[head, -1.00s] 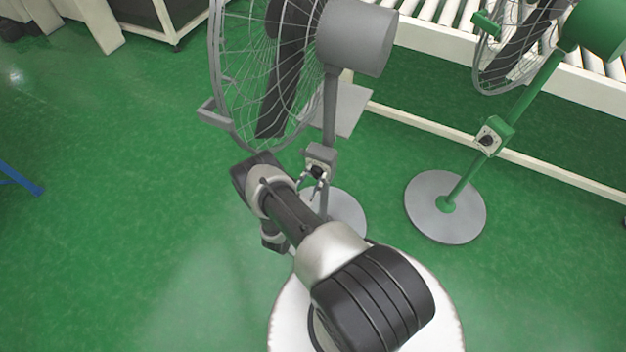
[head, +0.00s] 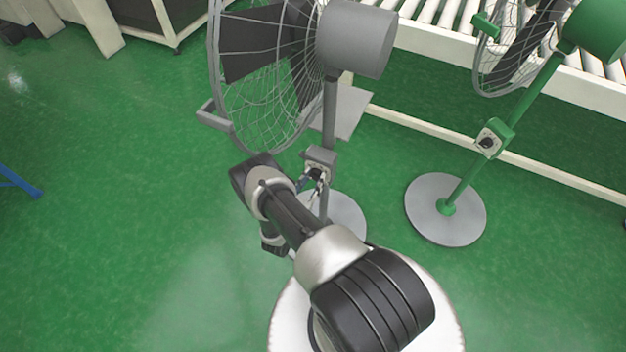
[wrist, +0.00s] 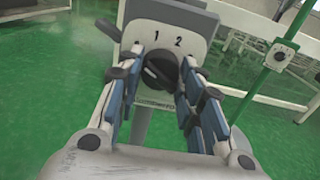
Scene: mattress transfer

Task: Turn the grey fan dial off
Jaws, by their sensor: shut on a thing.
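The grey fan (head: 355,38) stands in the head view, its control box (head: 320,157) on the post. In the wrist view the box's pale face (wrist: 165,38) shows the numbers 1 and 2. The black dial (wrist: 160,71) sits below them, its ridge slanted; its exact setting is hard to tell. My gripper (wrist: 162,77) has one blue-padded finger on each side of the dial and is shut on it. In the head view my gripper (head: 313,185) is at the box, partly hidden by my arm.
A green fan (head: 598,30) with its own dial box (head: 489,140) and round grey base (head: 425,212) stands to the right. A roller conveyor (head: 440,12) runs behind.

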